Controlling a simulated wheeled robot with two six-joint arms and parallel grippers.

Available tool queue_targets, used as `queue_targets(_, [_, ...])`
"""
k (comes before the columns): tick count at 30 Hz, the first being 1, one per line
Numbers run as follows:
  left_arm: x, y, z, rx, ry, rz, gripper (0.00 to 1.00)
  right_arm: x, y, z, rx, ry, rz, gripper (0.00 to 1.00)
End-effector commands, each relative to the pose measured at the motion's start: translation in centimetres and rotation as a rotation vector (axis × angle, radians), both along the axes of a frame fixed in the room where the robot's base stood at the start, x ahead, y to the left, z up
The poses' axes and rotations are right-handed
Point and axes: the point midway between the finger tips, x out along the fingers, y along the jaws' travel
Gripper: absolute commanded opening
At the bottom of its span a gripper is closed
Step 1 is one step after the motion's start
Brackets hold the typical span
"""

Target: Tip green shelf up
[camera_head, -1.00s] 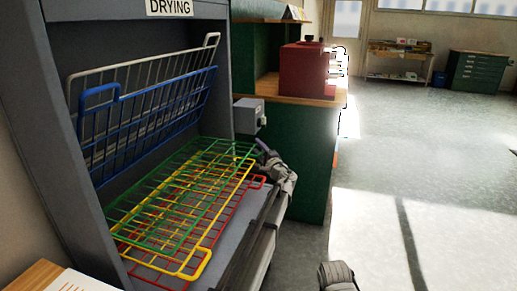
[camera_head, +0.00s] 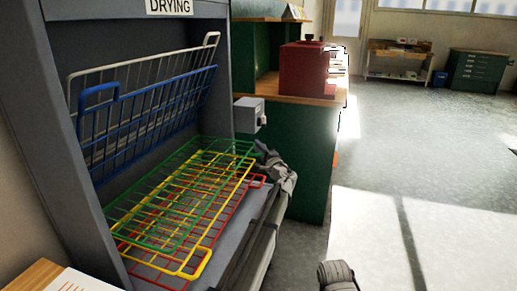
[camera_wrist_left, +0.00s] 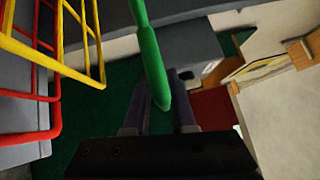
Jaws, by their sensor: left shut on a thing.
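The green shelf (camera_head: 172,190) is a wire rack lying nearly flat in the grey drying rack, above the yellow shelf (camera_head: 190,272) and the red shelf (camera_head: 226,212). My left gripper (camera_head: 260,150) is at the green shelf's right far corner. In the left wrist view, a green bar (camera_wrist_left: 150,55) of the shelf runs down between the fingers of my left gripper (camera_wrist_left: 160,98), which is shut on it. My right gripper's fingers are not in view.
The blue shelf (camera_head: 150,115) and the white shelf (camera_head: 130,65) stand tipped up at the back of the drying rack. A grey box (camera_head: 249,113) and a green cabinet (camera_head: 303,155) stand close beyond my left gripper. Open floor lies to the right.

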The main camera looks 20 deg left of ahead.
Motion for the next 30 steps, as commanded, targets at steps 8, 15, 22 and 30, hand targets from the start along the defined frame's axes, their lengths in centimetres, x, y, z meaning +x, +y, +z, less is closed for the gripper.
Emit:
queue_targets(8, [0.1, -0.1, 0.1, 0.005, -0.001, -0.001, 0.0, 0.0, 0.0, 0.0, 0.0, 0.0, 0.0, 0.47])
queue_targets(15, [0.1, -0.1, 0.1, 0.006, -0.001, -0.002, 0.0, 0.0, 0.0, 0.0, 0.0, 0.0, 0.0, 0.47])
queue_targets(22, [0.1, -0.1, 0.1, 0.007, 0.0, -0.002, 0.0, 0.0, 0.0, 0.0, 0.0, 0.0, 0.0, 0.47])
queue_targets(30, [0.1, 0.0, 1.3, -0.015, 0.0, -0.002, 0.0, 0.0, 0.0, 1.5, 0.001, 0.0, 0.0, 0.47])
